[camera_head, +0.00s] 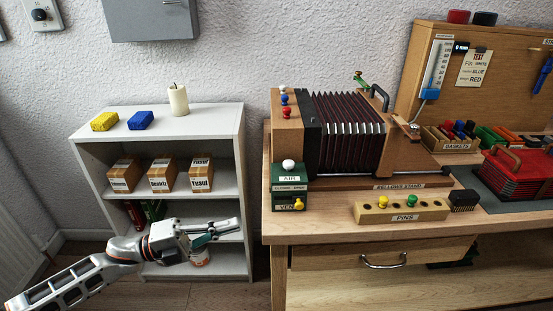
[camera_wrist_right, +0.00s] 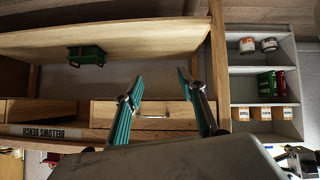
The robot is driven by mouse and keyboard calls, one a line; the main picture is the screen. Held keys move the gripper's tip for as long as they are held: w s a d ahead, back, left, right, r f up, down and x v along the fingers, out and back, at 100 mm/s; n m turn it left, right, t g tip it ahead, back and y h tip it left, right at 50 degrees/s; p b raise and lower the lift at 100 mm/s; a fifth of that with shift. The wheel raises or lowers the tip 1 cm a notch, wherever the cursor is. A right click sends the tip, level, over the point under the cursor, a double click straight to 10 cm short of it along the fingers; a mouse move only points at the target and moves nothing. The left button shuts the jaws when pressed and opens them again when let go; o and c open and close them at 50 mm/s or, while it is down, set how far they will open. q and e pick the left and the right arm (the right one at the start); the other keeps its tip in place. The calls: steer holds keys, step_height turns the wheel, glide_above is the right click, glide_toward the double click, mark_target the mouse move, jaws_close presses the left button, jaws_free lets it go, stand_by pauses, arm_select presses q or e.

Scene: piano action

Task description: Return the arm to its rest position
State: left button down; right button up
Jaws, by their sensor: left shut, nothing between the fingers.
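My left arm comes in from the lower left of the head view. Its gripper (camera_head: 222,229) is shut and empty, in front of the lower part of the white shelf unit (camera_head: 246,190) and left of the bench. It hides part of the lower shelf and of a can there. My right gripper is outside the head view. In the right wrist view its two green-padded fingers (camera_wrist_right: 160,77) are spread wide with nothing between them. Beyond them the drawer front (camera_wrist_right: 150,112) and the bench's underside show.
On the shelf unit are a candle (camera_head: 178,100), a yellow block (camera_head: 104,121), a blue block (camera_head: 140,120) and labelled boxes (camera_head: 161,174).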

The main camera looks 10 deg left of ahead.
arm_select(q)
steer(key=s+d+f+n+y+p, duration=0.1)
steer(key=s+f+n+y+p, duration=0.2)
steer(key=s+f+n+y, duration=0.4)
steer(key=s+d+f+n+t+y+p, duration=0.1)
steer(key=s+d+f+n+y+p, duration=0.1)
steer(key=s+f+n+y, duration=0.5)
steer(key=s+f+n+p, duration=0.1)
steer(key=s+f+n, duration=0.5)
steer(key=n, duration=0.6)
step_height(320, 180, down, 2)
steer(key=shift+f+y+p, duration=0.1)
steer(key=shift+y+p, duration=0.2)
steer(key=shift+y, duration=0.1)
arm_select(e)
steer(key=shift+m, duration=0.3)
steer(key=r, duration=0.1)
steer(key=a+r, duration=0.1)
steer(key=r, duration=0.2)
steer(key=shift+s+a+r, duration=0.25)
steer(key=shift+s+r, duration=0.05)
steer(key=shift+w+r, duration=0.2)
steer(key=shift+r, duration=0.1)
